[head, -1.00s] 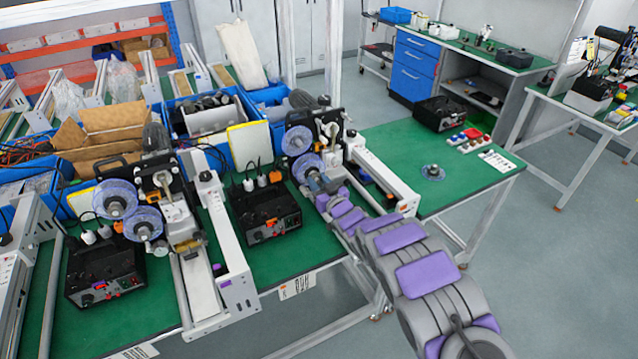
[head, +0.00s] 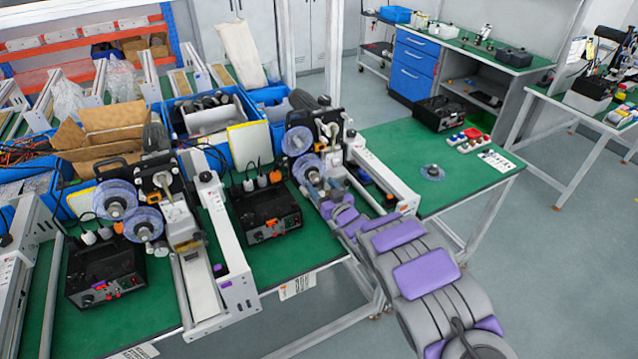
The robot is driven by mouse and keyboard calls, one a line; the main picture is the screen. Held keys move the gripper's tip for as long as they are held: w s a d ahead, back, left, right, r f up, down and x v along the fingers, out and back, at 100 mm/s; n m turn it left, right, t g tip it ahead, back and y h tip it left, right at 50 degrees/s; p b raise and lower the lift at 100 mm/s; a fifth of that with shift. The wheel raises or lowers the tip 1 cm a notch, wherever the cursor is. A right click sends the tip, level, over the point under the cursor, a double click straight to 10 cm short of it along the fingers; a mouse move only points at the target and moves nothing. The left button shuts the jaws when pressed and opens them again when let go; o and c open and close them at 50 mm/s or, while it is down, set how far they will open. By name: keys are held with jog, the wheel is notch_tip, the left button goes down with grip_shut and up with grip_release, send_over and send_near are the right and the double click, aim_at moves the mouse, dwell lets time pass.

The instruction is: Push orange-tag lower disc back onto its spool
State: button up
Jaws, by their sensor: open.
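The right-hand machine (head: 325,135) carries two translucent bluish discs, an upper disc (head: 297,141) and a lower disc (head: 306,165). A white label with a small orange mark (head: 297,285) is on the table's front edge below this side. My gripper (head: 314,180) is open at the lower right rim of that lower disc, in front of the machine. Whether it touches the disc, and how far the disc sits on its spool, I cannot tell. The spool is mostly hidden behind the disc.
A second machine at left has its own upper disc (head: 115,200) and lower disc (head: 143,224). A black control box (head: 265,212) stands left of my gripper. A white rail (head: 385,178) runs along its right.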

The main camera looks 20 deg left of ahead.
jog(key=p+v, duration=0.1)
jog(key=v, duration=1.3)
jog(key=shift+p, duration=0.35)
jog(key=shift+s, duration=0.15)
